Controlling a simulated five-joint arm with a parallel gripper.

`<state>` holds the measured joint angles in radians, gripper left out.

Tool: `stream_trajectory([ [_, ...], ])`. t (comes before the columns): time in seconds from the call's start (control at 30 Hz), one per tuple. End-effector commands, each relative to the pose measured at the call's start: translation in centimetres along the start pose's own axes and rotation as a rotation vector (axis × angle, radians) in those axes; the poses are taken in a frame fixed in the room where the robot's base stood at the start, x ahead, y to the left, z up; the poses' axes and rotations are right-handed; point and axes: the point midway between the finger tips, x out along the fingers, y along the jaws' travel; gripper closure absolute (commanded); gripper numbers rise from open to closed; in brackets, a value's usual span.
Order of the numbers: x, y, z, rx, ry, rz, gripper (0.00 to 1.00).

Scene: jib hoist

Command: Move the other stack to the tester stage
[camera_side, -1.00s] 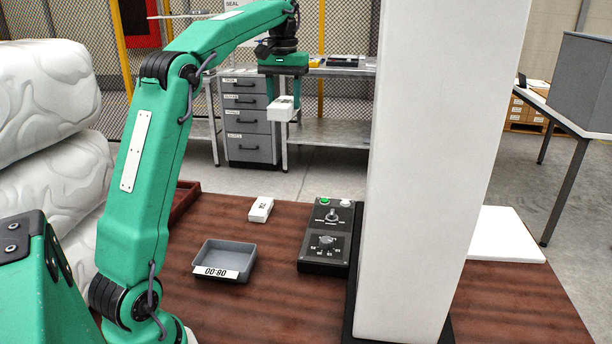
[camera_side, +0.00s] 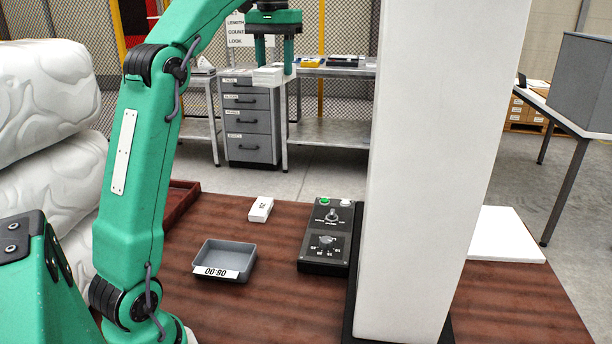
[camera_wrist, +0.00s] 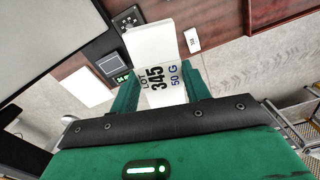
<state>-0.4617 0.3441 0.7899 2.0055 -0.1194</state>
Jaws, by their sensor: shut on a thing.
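My gripper (camera_side: 272,64) is shut on a white stack (camera_side: 267,76) and holds it high above the far side of the brown table. In the wrist view, the held stack (camera_wrist: 161,82) sits between the green fingers, its label reading "LOT 345 50 G". Another small white stack (camera_side: 261,209) lies on the table; it also shows in the wrist view (camera_wrist: 193,40), with its marking too small to read. A dark device with a lit green display (camera_wrist: 117,72) shows left of the held stack in the wrist view, possibly the tester; the white pillar hides it in the side view.
A tall white pillar (camera_side: 435,170) stands on the table right of my arm. A black control box (camera_side: 325,240) with knobs is beside it. A white panel (camera_side: 506,236) lies right of the pillar.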

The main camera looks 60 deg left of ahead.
Motion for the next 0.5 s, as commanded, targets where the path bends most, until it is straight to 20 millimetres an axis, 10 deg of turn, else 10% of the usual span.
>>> stream_trajectory([
  [0.5, -3.4, 11.4, 9.1, 0.472, 0.006, 0.002, 0.77],
])
